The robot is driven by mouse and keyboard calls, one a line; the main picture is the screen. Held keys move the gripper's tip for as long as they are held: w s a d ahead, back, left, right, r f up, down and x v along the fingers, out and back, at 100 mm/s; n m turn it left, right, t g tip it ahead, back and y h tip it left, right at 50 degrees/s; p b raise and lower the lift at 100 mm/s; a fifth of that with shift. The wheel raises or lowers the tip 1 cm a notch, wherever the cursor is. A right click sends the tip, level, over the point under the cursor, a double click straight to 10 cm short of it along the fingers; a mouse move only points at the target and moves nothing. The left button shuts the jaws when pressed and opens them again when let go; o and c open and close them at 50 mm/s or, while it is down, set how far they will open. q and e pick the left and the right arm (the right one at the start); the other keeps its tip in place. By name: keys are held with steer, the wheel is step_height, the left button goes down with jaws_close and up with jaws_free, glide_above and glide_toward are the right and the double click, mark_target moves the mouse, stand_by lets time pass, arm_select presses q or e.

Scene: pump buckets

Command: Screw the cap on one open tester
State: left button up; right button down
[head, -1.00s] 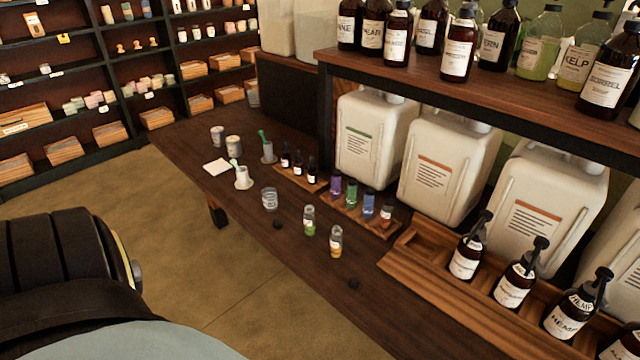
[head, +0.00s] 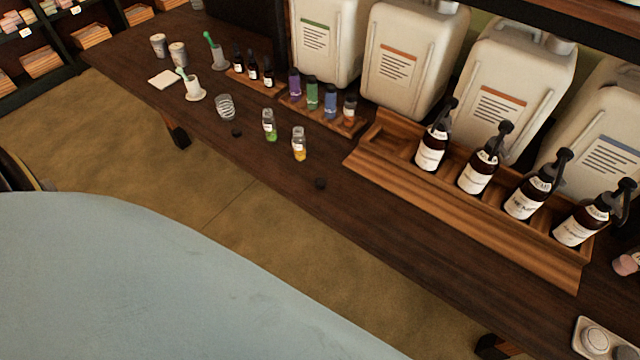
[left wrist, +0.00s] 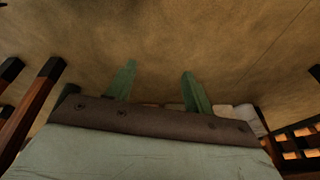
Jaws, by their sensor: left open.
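Two small open glass testers stand on the dark wooden counter in the head view: one with green liquid (head: 269,126) and one with yellow-orange liquid (head: 299,145). A black cap (head: 236,132) lies left of the green tester. Another black cap (head: 320,183) lies nearer the counter's front edge, right of and below the yellow tester. My left gripper (left wrist: 158,85) shows only in the left wrist view, its two green fingers apart and empty, with the brown floor beyond. It is away from testers and caps. My right gripper is not in view.
A wooden tray (head: 352,130) behind the testers holds several coloured testers. A long wooden rack (head: 470,223) with dark pump bottles fills the right. The front strip of counter is mostly clear.

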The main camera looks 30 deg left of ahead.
arm_select(q)
steer(key=w+d+r+t+b, duration=0.1)
steer(key=w+r+t+b, duration=0.2)
steer(key=w+r, duration=0.8)
steer(key=w+d+r+m+t+b, duration=0.15)
steer(key=w+r+t, duration=0.45)
steer(key=r, duration=0.7)
steer(key=w+d+r+m+t+b, duration=0.1)
steer(key=w+d+r+t+b, duration=0.15)
steer(key=w+r, duration=0.9)
steer(key=d+r+m+h, duration=1.1)
steer(key=r+m+h, duration=0.4)
steer(key=m+g+y, duration=1.2)
steer(key=g+y, duration=0.3)
glide_above(319, 180)
step_height(319, 180, down, 20)
steer(key=shift+b, duration=0.45)
steer(key=shift+f, duration=0.2)
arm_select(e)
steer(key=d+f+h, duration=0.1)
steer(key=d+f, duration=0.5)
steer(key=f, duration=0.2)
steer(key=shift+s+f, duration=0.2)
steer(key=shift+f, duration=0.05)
